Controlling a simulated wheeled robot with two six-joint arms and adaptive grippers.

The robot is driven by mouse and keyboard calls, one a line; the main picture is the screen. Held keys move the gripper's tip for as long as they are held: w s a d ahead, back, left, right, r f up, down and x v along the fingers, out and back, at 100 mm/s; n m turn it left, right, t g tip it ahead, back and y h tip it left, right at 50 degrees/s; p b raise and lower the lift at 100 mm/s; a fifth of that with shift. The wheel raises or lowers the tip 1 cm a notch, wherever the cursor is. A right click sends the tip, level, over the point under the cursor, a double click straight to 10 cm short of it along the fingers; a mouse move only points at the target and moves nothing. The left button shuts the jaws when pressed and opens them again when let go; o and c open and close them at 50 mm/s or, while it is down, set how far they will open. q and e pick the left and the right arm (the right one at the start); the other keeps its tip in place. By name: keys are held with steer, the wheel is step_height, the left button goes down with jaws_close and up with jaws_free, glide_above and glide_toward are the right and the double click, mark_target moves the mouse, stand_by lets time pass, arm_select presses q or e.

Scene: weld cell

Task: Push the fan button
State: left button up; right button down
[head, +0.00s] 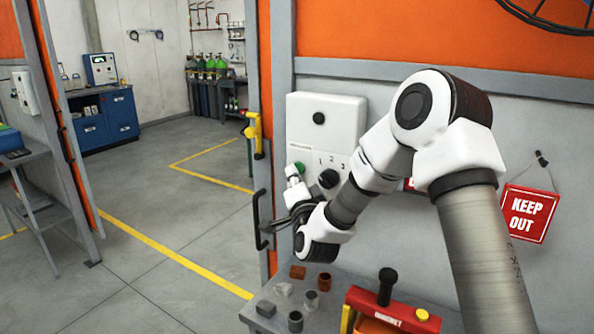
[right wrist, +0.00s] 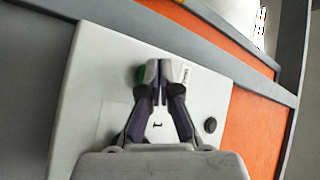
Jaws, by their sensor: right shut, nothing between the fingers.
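The white control box (head: 345,112) is mounted on the grey wall, and it also shows in the right wrist view (right wrist: 90,85). A green button (head: 300,167) sits at its lower left, beneath a small label. In the right wrist view the button (right wrist: 141,75) is partly hidden by my fingers. My right gripper (head: 292,173) is shut and empty. Its fingertips (right wrist: 160,66) are at the button's edge, between it and the label (right wrist: 186,76). I cannot tell whether they touch it. My left gripper is not in view.
The box also carries a black knob (head: 319,118), a black dial (head: 328,178) and the numbers 1 2 3. A black door handle (head: 260,220) is at the left. A bench (head: 270,297) with small parts and a red fixture (head: 390,318) stands below.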

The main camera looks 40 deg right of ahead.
steer(key=shift+w+d, duration=0.1)
steer(key=shift+d, duration=0.1)
stand_by(0.5)
steer(key=shift+a, duration=0.15)
steer(key=shift+s+a+b, duration=0.3)
steer(key=shift+a+b, duration=0.15)
steer(key=shift+a, duration=0.1)
steer(key=a, duration=0.1)
steer(key=s+a+b, duration=0.1)
steer(key=a, duration=0.1)
steer(key=s+a+b, duration=0.1)
steer(key=a, duration=0.1)
steer(key=shift+s+a, duration=0.15)
steer(key=shift+a, duration=0.1)
